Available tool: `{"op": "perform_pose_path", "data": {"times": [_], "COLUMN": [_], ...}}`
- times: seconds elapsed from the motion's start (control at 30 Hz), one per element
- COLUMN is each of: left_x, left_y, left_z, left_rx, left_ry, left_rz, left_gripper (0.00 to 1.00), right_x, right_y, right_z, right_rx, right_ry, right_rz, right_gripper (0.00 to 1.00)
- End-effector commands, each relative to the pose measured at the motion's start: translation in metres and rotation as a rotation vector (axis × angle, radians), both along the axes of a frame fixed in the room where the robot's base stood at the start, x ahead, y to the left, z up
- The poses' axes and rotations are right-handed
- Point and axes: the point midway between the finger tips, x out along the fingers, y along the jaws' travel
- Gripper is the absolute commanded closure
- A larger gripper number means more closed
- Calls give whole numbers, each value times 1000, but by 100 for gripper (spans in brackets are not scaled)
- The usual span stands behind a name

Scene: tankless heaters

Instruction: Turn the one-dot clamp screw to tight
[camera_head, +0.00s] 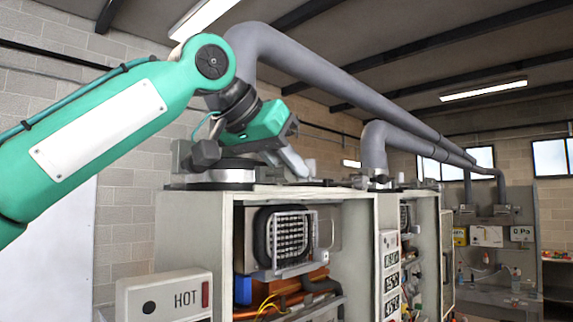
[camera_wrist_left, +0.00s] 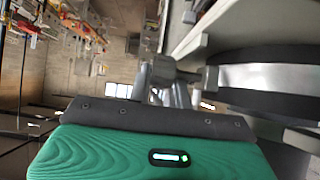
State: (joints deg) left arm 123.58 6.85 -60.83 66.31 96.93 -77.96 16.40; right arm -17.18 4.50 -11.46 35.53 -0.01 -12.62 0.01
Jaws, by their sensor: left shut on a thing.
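My left gripper (camera_head: 298,168) reaches down over the top of the near heater cabinet (camera_head: 185,235). In the left wrist view its fingers (camera_wrist_left: 165,92) are shut on a small dark grey block, which looks like a clamp screw (camera_wrist_left: 162,68). A short stem runs from this block towards a silver clamp band (camera_wrist_left: 270,77) with black rubber edges. In the head view the dark collar (camera_head: 222,176) sits on the cabinet top, left of the fingers. The fingertips partly hide the screw, and I cannot make out any dot marks. My right gripper is not in view.
A grey flue pipe (camera_head: 310,72) rises behind my left gripper and runs back to the right. A dark grey knob (camera_head: 205,153) stands close to the gripper's left. A second pipe (camera_head: 375,145) stands farther right. A HOT box (camera_head: 165,297) is at the lower left.

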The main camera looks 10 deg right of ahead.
Motion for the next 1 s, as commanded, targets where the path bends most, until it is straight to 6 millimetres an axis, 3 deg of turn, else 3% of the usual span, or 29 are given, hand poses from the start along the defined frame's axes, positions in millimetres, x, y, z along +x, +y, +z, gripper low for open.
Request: {"op": "perform_pose_path", "data": {"times": [0.4, 0.87, 0.9, 1.0], "left_x": [2, 2, 2, 2], "left_y": [-2, -2, -2, -2], "left_z": [3, 2, 2, 1], "left_rx": [195, 225, 225, 226], "left_ry": [131, 151, 151, 151], "left_rz": [2, 1, 1, -1], "left_gripper": [100, 100, 74, 58], "right_x": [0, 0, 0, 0], "right_y": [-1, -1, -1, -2], "right_z": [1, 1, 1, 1], "right_rx": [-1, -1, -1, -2], "right_ry": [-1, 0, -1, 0], "right_rz": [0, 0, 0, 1], "right_gripper": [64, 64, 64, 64]}}
